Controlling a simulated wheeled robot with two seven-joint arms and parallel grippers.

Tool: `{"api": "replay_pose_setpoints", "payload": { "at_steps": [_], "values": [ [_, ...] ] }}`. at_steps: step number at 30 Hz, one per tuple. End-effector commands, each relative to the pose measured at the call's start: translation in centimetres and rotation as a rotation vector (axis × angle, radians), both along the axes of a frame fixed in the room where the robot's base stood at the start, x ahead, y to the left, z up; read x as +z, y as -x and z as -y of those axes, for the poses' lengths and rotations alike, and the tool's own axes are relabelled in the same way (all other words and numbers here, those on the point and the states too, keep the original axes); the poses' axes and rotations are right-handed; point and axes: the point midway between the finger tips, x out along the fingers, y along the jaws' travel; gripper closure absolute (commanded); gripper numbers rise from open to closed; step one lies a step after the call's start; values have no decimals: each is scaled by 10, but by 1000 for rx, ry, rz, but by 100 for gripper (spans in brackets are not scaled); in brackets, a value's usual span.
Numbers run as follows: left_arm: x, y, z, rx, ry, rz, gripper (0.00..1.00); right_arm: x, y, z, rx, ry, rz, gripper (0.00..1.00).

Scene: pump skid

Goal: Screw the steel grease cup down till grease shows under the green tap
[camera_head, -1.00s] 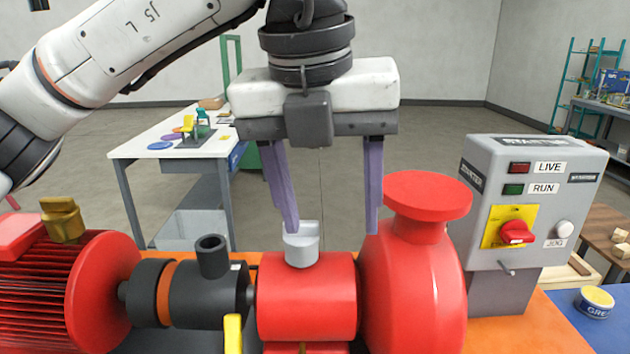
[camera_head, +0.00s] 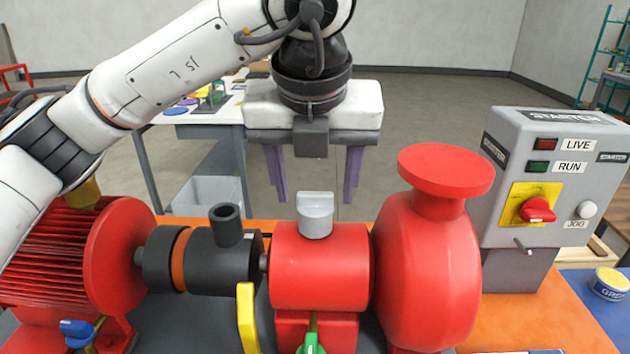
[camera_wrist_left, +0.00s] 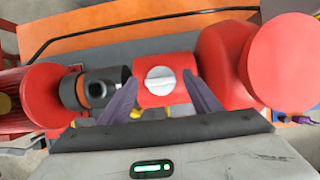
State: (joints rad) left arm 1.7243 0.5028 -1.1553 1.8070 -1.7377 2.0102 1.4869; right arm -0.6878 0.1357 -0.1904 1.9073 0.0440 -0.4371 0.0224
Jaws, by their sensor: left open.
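The steel grease cup (camera_head: 315,215) stands upright on top of the red bearing housing (camera_head: 320,268), with a ridge across its top. It also shows in the left wrist view (camera_wrist_left: 160,80), between the finger lines. The green tap (camera_head: 311,343) is at the bottom edge of the head view, under the housing, partly cut off. Whether grease shows there cannot be told. My left gripper (camera_head: 314,198) is open and empty, its purple fingers wide apart. It appears behind and above the cup, apart from it. My right gripper is not in view.
The red pump body (camera_head: 425,270) with its flange rises right of the cup. A black coupling part with an upright stub (camera_head: 228,225) and the red motor (camera_head: 75,255) are left. A yellow lever (camera_head: 247,318) and blue tap (camera_head: 77,330) are in front. The starter box (camera_head: 545,180) stands right.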

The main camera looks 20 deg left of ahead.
Motion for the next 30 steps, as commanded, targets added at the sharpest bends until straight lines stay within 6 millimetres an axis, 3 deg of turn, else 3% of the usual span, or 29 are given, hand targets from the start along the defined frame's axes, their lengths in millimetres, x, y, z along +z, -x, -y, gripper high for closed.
{"api": "replay_pose_setpoints", "payload": {
  "at_steps": [8, 15, 30],
  "values": [
    [-1, 0, 0, -1, 0, 0, 42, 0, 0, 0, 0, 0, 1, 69],
    [-1, 0, 0, -1, 0, 0, 83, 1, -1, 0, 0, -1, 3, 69],
    [-4, 0, -2, -132, 1, 2, 83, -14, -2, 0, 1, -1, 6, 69]
  ]
}}
